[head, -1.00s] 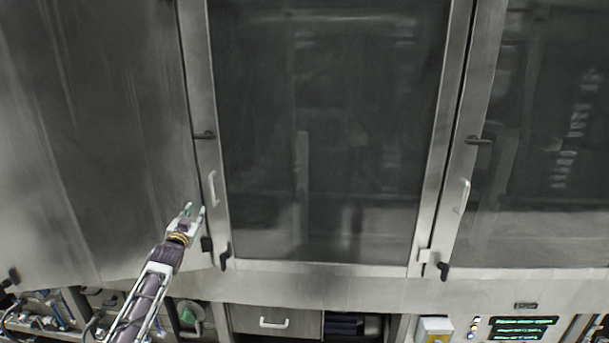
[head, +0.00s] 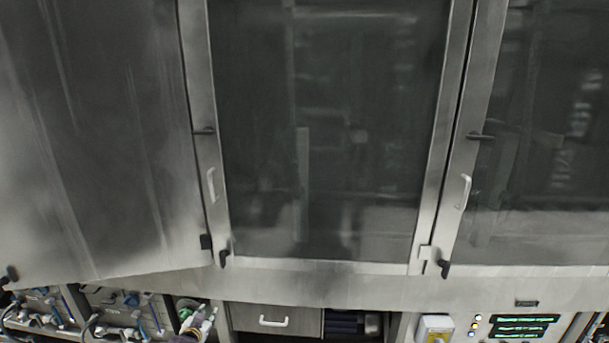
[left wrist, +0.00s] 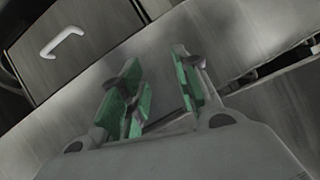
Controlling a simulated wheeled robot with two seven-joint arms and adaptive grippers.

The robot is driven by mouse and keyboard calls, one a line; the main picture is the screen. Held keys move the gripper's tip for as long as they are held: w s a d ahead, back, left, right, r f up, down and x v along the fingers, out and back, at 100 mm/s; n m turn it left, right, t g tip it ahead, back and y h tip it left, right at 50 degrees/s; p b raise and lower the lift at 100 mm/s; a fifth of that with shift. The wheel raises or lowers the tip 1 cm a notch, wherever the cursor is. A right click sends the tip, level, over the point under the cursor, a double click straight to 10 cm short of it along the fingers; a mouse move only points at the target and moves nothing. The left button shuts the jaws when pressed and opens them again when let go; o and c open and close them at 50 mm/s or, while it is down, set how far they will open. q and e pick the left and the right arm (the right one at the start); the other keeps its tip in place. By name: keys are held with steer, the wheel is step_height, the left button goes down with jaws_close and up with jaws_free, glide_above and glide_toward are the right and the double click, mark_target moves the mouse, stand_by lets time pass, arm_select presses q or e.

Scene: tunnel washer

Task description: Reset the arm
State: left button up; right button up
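My left gripper (head: 204,318) is at the bottom of the head view, in front of the lower shelf area and below the glass door. In the left wrist view its two green-padded fingers (left wrist: 158,92) stand apart with nothing between them. The gripper is open and empty. Most of my left arm is out of the head view. My right gripper is not in view.
A glass door (head: 330,130) in a steel frame stands ahead, with a pale handle (head: 211,185) on its left. A steel panel (head: 90,150) angles out on the left. Below are a drawer (head: 250,319), a yellow-grey switch box (head: 436,328) and green displays (head: 520,328).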

arm_select(q)
steer(key=s+d+f+g+b, duration=0.1)
steer(key=s+d+f+g, duration=0.15)
steer(key=s+f, duration=1.2)
steer(key=s+d+f+g, duration=0.2)
steer(key=s+f+g, duration=0.1)
steer(key=s+f, duration=1.1)
steer(key=s+d+f+g, duration=0.2)
steer(key=s+f, duration=0.3)
steer(key=s, duration=0.7)
steer(key=s+d+f+g+b, duration=0.1)
steer(key=s+f, duration=0.4)
steer(key=s, duration=0.8)
steer(key=s+d+f+g, duration=0.2)
steer(key=s+f, duration=0.3)
steer(key=s, duration=0.7)
steer(key=shift+s+d+f+g+h, duration=0.3)
steer(key=shift+g+h, duration=0.1)
steer(key=shift+g, duration=0.25)
steer(key=shift+w, duration=0.25)
